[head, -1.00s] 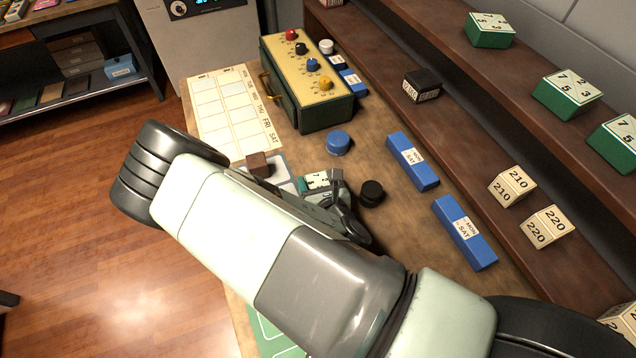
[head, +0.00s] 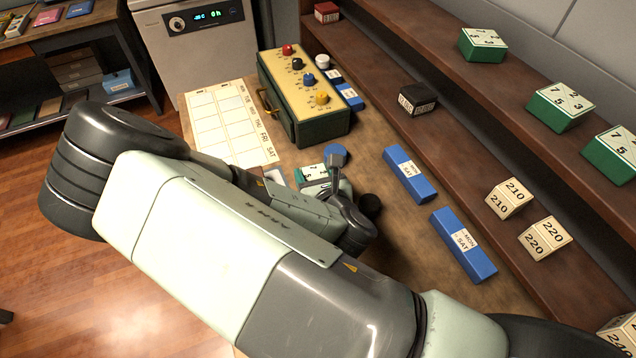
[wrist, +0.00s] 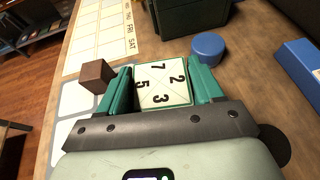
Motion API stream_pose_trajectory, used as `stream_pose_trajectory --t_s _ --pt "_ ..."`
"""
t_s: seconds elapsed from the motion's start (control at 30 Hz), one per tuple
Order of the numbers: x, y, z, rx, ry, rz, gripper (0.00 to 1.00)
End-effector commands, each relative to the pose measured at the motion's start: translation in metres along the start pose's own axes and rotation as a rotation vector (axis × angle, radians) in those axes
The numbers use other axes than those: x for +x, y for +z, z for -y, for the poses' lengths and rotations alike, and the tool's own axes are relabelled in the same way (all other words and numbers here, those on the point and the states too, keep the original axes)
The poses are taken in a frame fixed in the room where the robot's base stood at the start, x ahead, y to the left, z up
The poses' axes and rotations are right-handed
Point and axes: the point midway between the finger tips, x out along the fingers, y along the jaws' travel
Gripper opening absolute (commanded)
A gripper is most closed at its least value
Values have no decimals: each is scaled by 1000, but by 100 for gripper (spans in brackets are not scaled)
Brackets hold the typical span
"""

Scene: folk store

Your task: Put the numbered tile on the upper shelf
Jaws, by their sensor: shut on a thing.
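The numbered tile (wrist: 163,86) is a block with a cream face and the digits 7, 2, 5 and 3. It sits between the green fingers of my gripper (wrist: 162,85), which is shut on it. In the head view the tile (head: 313,173) shows at my gripper (head: 322,180), over the workbench, partly hidden by my arm. The upper shelf (head: 500,82) runs along the wall at the right. Green-sided numbered tiles stand on it, such as one (head: 561,106) reading 7, 5, 2, 3.
Cream blocks marked 210 (head: 509,198) and 220 (head: 545,236) and a black stamp (head: 417,99) stand on the lower step. Blue boxes (head: 409,174) lie on the bench. A green box with knobs (head: 310,100) stands behind. A brown block (wrist: 97,75) is just left of my gripper.

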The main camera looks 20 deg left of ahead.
Motion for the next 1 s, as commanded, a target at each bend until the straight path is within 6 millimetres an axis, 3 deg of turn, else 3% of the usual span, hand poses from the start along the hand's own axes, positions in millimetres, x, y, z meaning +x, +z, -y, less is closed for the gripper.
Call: stream_pose_trajectory --t_s 0.27,0.37,0.47,0.57,0.73,0.87,1.0 --pt "-5 20 0 3 -3 2 30" --pt "4 31 2 12 -23 6 30" --pt "22 56 8 30 -64 9 30" --pt "44 95 18 60 -131 13 30" --pt "70 179 44 116 -266 16 30" --pt "74 245 70 162 -376 15 30" --pt "65 305 99 210 -488 13 30"
